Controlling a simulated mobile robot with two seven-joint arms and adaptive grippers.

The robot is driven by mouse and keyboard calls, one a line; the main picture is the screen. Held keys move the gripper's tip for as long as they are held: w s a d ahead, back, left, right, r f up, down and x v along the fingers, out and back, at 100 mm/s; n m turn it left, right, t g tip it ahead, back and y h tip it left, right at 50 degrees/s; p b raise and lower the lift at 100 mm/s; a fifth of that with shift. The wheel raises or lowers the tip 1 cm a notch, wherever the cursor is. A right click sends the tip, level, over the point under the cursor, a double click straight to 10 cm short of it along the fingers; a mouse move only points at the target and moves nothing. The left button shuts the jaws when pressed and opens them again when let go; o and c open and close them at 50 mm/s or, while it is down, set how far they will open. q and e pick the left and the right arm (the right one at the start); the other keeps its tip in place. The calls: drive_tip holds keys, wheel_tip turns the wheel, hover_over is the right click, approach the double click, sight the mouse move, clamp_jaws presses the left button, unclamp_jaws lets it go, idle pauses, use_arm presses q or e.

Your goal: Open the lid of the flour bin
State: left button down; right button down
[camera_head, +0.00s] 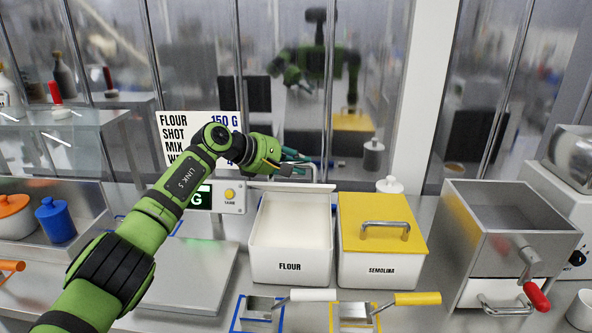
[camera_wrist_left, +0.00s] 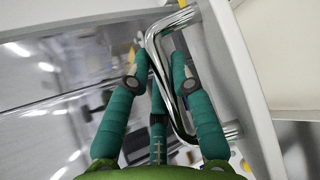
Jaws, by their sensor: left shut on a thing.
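The white flour bin (camera_head: 290,262), marked FLOUR, stands on the counter with its top open and a pale fill showing inside. Its lid (camera_head: 291,187) is swung up at the back edge and shows almost edge-on. My left gripper (camera_head: 292,165) is at the lid's far side, above the back of the bin. In the left wrist view, the teal fingers (camera_wrist_left: 162,75) are shut on the lid's shiny bar handle (camera_wrist_left: 168,90). The handle is mostly hidden in the head view. My right gripper is not in view.
A semolina bin (camera_head: 381,258) with a closed yellow lid stands close on the right. Two scoops (camera_head: 262,307) (camera_head: 357,312) lie in front. A scale (camera_head: 185,275) is at left, and a metal mill (camera_head: 510,240) at right. Glass panes rise behind.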

use_arm(q)
drive_tip(key=shift+r, duration=0.1)
drive_tip(key=c, duration=1)
unclamp_jaws()
drive_tip(key=shift+c, duration=0.2)
drive_tip(key=v, duration=1.2)
